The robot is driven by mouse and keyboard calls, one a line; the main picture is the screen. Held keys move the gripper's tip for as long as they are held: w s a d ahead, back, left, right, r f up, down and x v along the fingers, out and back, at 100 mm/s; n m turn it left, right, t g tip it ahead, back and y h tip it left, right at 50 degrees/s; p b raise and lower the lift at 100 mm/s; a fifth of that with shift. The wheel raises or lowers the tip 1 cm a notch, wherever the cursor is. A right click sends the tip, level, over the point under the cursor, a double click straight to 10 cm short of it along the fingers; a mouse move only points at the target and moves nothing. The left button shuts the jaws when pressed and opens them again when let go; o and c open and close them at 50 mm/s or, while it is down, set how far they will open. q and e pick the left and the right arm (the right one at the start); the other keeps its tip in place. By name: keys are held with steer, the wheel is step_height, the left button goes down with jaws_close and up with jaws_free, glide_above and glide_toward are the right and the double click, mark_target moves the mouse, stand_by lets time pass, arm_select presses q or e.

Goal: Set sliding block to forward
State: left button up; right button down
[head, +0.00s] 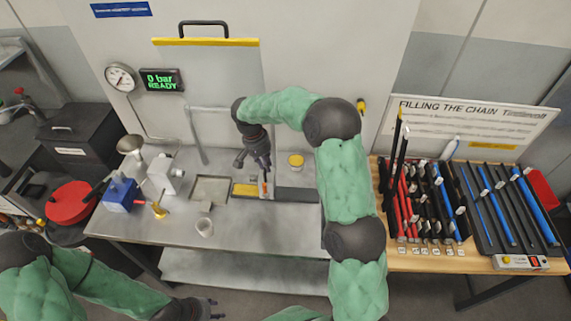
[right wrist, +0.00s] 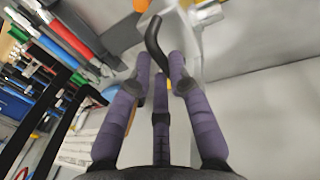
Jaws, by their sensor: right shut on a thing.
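The sliding block (head: 266,190), small with pale and orange parts, sits in the narrow track (head: 297,194) on the metal bench. My right gripper (head: 264,170) reaches down over it from above. In the right wrist view, its purple fingers (right wrist: 163,80) are closed around a black curved handle (right wrist: 153,35), which appears to belong to the block. The fingers hide the handle's lower part. My left gripper (head: 212,309) is low at the bottom edge, away from the bench top, with its fingers apart and empty.
A yellow plate (head: 245,190) lies left of the block, beside a square recess (head: 210,189). A yellow-lidded jar (head: 296,160) stands behind the track. A display (head: 161,80) reads "0 bar READY". Rods fill the right-hand table.

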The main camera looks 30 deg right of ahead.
steer(key=shift+w+a+r, duration=0.1)
steer(key=shift+w+a, duration=0.4)
steer(key=shift+a, duration=0.3)
steer(key=shift+w+a, duration=0.45)
steer(key=shift+a, duration=0.3)
steer(key=c, duration=1.2)
jaws_free()
steer(key=shift+c, duration=0.2)
steer(key=shift+o, duration=0.5)
steer(key=shift+w+a, duration=0.1)
steer(key=shift+a, duration=0.1)
steer(key=shift+d, duration=0.1)
step_height(320, 180, up, 12)
steer(key=w+a, duration=0.1)
steer(key=a, duration=0.1)
steer(key=shift+f, duration=0.25)
